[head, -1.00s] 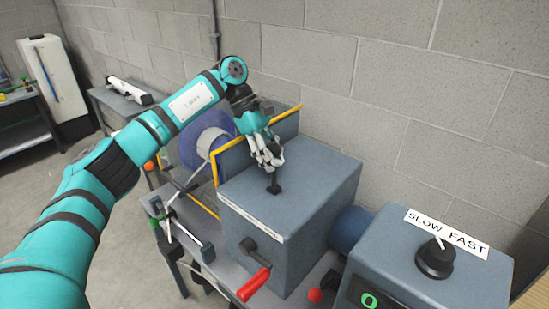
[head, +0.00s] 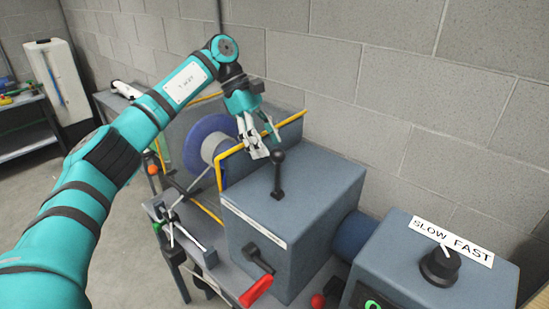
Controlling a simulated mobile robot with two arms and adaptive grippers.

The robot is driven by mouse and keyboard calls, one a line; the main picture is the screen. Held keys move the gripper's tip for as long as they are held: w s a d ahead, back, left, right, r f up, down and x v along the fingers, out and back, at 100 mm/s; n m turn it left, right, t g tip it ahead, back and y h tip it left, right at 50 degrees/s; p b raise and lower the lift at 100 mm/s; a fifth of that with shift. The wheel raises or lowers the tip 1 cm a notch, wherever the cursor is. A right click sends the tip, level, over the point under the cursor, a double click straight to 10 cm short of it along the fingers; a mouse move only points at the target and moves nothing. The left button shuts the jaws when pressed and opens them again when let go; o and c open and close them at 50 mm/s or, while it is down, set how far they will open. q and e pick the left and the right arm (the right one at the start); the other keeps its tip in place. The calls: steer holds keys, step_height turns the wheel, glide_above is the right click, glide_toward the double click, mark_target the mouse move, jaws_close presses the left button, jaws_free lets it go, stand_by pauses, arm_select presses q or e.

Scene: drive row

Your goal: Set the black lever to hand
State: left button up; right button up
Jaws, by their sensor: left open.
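The black lever (head: 278,174) stands on top of the grey-blue machine box (head: 310,195), nearly upright, with a round knob at its top. My left gripper (head: 259,148) is open and empty, behind and to the left of the lever's knob, close to it; a small gap seems to show. A white label strip (head: 252,222) runs along the box's front top edge, but its text is too small to read. My right gripper is not in view.
A red-handled crank (head: 256,290) sticks out of the box's front. A yellow-edged guard (head: 262,139) stands behind the box. A control box with a black knob (head: 440,266) and SLOW FAST label is at right. A block wall is behind.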

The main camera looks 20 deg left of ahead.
arm_select(q)
steer(key=v, duration=0.5)
steer(key=shift+a+r, duration=0.2)
steer(key=shift+r, duration=0.15)
